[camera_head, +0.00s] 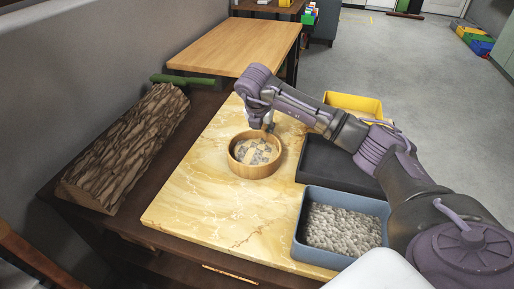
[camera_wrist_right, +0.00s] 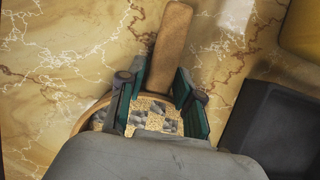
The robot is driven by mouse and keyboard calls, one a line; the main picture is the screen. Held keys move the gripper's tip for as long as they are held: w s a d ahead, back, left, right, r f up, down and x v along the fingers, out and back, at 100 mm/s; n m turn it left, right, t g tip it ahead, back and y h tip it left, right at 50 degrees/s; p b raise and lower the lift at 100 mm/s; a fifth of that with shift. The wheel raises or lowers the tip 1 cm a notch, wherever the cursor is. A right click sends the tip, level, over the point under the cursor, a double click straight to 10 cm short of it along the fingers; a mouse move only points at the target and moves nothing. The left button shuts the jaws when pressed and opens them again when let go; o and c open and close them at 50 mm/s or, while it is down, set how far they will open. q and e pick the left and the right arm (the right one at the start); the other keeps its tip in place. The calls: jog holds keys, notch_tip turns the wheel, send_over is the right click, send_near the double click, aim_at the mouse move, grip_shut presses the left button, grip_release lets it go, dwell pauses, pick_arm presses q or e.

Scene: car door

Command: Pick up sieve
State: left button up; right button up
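The sieve is a round, light wooden bowl (camera_head: 254,155) holding grey stones and sandy material, and it sits on the yellow marble board. Its straight wooden handle (camera_wrist_right: 168,45) shows in the right wrist view, pointing up from the round part (camera_wrist_right: 150,117). My right gripper (camera_head: 268,124) is at the far right rim of the sieve in the head view. In the wrist view the fingers of my right gripper (camera_wrist_right: 162,75) stand on both sides of the handle; I cannot tell whether they press on it. My left gripper is not in view.
A blue-grey tray of pale gravel (camera_head: 343,227), a black tray (camera_head: 335,166) and a yellow tray (camera_head: 353,104) line the right side. A bark-covered log (camera_head: 130,145) lies at left. The marble board (camera_head: 190,205) is clear in front of the sieve.

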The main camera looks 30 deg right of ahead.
grip_shut()
